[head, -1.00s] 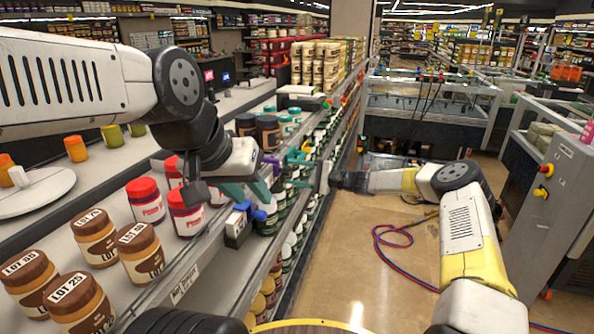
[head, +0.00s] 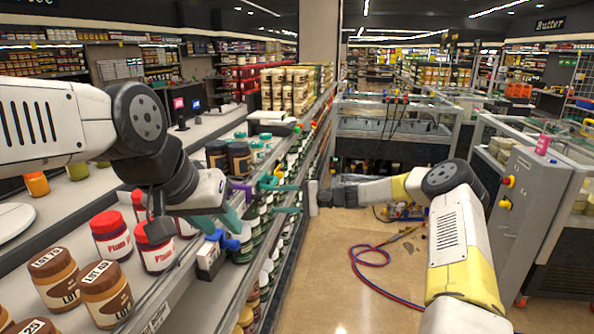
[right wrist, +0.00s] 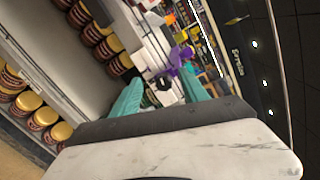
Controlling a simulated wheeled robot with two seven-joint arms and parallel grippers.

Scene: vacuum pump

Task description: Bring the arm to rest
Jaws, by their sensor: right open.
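My left gripper (head: 219,219) comes from the left in the head view, over the shelf edge beside red-lidded jars (head: 155,246). Its teal fingers show, but I cannot tell whether they are open. My right gripper (head: 286,197) points left from the aisle side, its teal fingers toward the shelf front. In the right wrist view my right gripper (right wrist: 163,95) is open, its teal fingers wide apart, with no object clearly held. A purple part (right wrist: 177,65) shows beyond the fingers. A white and blue device (head: 210,256) sits at the shelf edge just below my left gripper.
Brown-lidded jars (head: 108,292) stand on the shelf at lower left. Stocked shelves run along the aisle's left side. A red and blue hose (head: 368,270) lies on the open floor (head: 335,270). A grey cabinet (head: 525,220) stands at the right.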

